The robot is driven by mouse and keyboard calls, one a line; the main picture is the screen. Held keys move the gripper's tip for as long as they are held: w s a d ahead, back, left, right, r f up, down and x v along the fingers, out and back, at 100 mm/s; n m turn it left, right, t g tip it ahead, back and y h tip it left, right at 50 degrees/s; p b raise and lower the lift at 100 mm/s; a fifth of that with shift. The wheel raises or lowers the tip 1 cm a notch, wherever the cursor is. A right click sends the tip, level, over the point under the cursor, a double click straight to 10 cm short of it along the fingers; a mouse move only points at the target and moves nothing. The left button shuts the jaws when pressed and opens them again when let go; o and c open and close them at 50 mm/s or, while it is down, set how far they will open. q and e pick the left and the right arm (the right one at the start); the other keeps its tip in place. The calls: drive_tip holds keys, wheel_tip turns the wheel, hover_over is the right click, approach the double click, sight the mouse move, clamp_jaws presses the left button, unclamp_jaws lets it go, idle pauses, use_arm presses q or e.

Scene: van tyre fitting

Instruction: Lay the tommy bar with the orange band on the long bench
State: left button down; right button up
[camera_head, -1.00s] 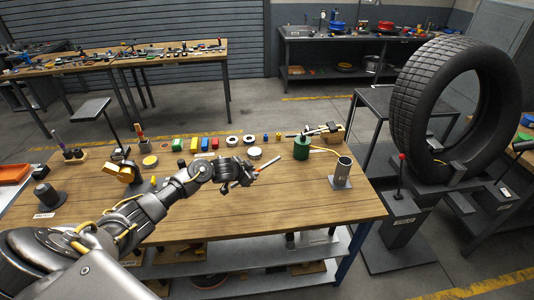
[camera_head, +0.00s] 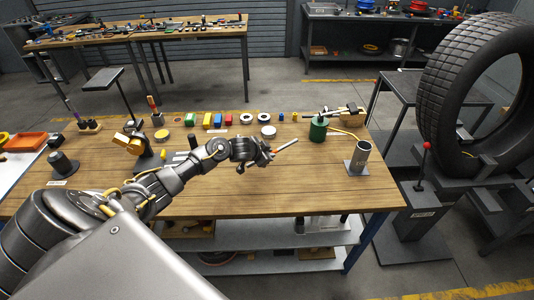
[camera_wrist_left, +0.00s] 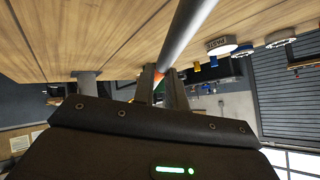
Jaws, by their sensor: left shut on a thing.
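My left gripper (camera_head: 267,154) is shut on the tommy bar (camera_head: 287,146), a thin grey rod. It holds the bar above the near wooden bench (camera_head: 300,190), with one end pointing right and slightly up. A bit of orange shows on the bar beside the fingers. In the left wrist view the bar (camera_wrist_left: 184,30) runs up out of the picture from between the fingers (camera_wrist_left: 162,78), with orange at the fingertips. A longer wooden bench (camera_head: 180,33), covered with small items, stands at the back left. My right gripper is not in view.
On the near bench a green canister (camera_head: 318,131) and a grey cup (camera_head: 359,157) stand right of my gripper. Coloured blocks and rings line its far edge. A big tyre (camera_head: 470,85) stands at right. The near bench's front right is clear.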

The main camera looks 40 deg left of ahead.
use_arm(q)
drive_tip(key=shift+s+a+f+b, duration=0.1)
drive_tip(key=shift+s+f+b, duration=0.8)
drive_tip(key=shift+b, duration=0.1)
drive_tip(key=f, duration=0.1)
drive_tip(key=w+f+b, duration=0.1)
drive_tip(key=shift+f, duration=0.6)
drive_tip(key=shift+s+b, duration=0.3)
drive_tip(key=shift+r, duration=0.1)
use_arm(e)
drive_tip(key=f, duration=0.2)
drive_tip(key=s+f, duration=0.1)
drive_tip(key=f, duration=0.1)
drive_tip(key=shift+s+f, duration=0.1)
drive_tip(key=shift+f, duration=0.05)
use_arm(q)
drive_tip(key=c, duration=1.5)
unclamp_jaws()
drive_tip(key=shift+o, duration=0.8)
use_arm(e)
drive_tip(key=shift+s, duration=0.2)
use_arm(q)
drive_tip(key=shift+s, duration=0.1)
